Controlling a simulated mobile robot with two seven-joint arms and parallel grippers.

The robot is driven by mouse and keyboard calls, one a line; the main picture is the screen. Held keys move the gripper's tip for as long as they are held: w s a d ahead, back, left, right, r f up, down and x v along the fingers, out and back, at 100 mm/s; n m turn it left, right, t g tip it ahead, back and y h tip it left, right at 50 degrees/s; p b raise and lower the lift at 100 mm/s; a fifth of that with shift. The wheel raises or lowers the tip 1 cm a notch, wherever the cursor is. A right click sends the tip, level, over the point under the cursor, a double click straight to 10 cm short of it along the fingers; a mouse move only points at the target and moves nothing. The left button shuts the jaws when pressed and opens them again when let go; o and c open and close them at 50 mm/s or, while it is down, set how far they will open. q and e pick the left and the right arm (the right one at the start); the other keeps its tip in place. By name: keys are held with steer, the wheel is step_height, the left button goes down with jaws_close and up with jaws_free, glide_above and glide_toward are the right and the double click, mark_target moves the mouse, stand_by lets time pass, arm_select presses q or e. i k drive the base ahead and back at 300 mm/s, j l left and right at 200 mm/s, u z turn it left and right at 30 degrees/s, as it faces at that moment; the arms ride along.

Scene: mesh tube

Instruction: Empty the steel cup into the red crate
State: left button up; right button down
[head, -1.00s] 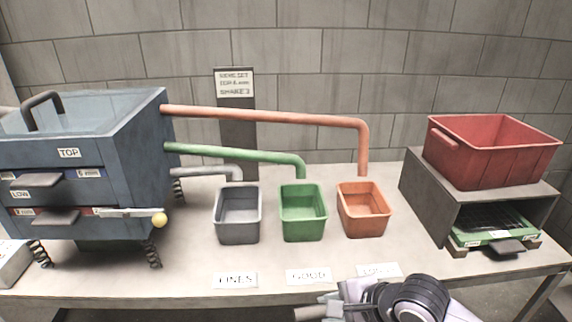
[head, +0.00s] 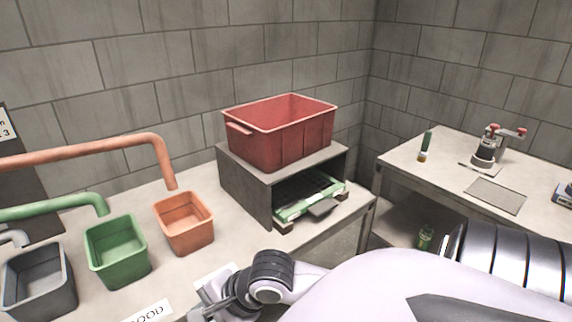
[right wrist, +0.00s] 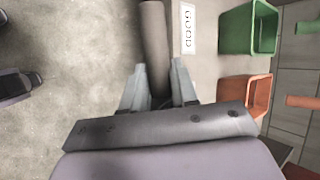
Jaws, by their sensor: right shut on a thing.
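The red crate (head: 275,140) stands open-topped on a grey box-shaped stand at the back of the bench, in the head view; its inside floor is hidden. In the head view the right gripper (head: 212,300) is low in the middle, at the bench's front edge, in front of and below the crate. My left gripper is not in view.
A grey bin (head: 38,285), a green bin (head: 118,252) and an orange bin (head: 185,225) stand left of the stand (head: 243,190), under pipes. A green-framed tray (head: 310,197) sits inside the stand. A second bench (head: 450,160) holds tools at right.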

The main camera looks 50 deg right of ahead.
mark_target(272, 134)
steer(key=l, duration=1.35)
steer(key=z, duration=0.05)
